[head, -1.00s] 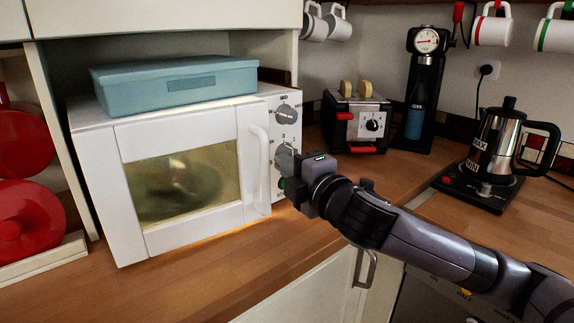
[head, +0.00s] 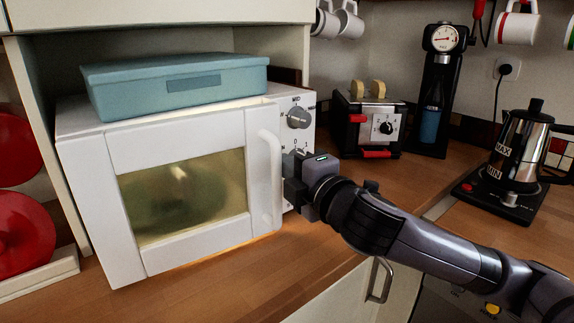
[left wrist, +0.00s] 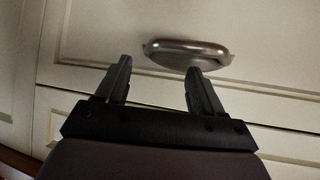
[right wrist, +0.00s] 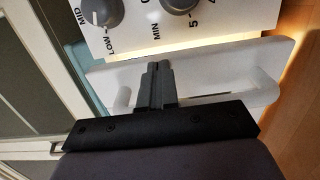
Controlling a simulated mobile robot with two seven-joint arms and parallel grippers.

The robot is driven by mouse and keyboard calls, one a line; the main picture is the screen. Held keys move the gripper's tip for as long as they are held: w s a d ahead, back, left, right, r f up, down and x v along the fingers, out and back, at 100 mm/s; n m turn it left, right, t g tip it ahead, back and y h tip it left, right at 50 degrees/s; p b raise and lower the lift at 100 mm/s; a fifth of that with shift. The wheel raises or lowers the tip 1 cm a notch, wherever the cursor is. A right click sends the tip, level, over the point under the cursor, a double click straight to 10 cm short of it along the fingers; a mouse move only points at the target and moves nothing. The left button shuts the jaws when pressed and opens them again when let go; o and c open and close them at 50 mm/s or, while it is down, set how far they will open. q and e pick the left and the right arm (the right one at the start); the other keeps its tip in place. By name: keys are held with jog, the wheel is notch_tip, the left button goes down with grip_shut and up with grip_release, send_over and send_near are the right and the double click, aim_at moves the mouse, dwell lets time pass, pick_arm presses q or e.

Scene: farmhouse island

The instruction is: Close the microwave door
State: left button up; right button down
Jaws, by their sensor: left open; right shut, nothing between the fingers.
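The white microwave (head: 82,125) stands in the nook on the counter. Its framed glass door (head: 185,195) looks slightly ajar, with warm light along its top and bottom edges. The white door handle (head: 270,180) is on the door's right side, and the control panel (head: 299,118) with knobs lies right of it. My right gripper (head: 289,178) is beside the handle, in front of the panel. In the right wrist view its fingers (right wrist: 156,82) are shut and empty, over the door and handle; contact cannot be told. My left gripper (left wrist: 158,68) is open and empty, facing cabinet fronts.
A teal box (head: 175,85) lies on top of the microwave. Red lids (head: 25,235) are at the left. A metal cabinet handle (left wrist: 188,52) is near my left gripper.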

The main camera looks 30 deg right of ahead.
jog(key=shift+w+d+p, duration=0.15)
jog(key=shift+w+p, duration=0.45)
jog(key=shift+w, duration=0.6)
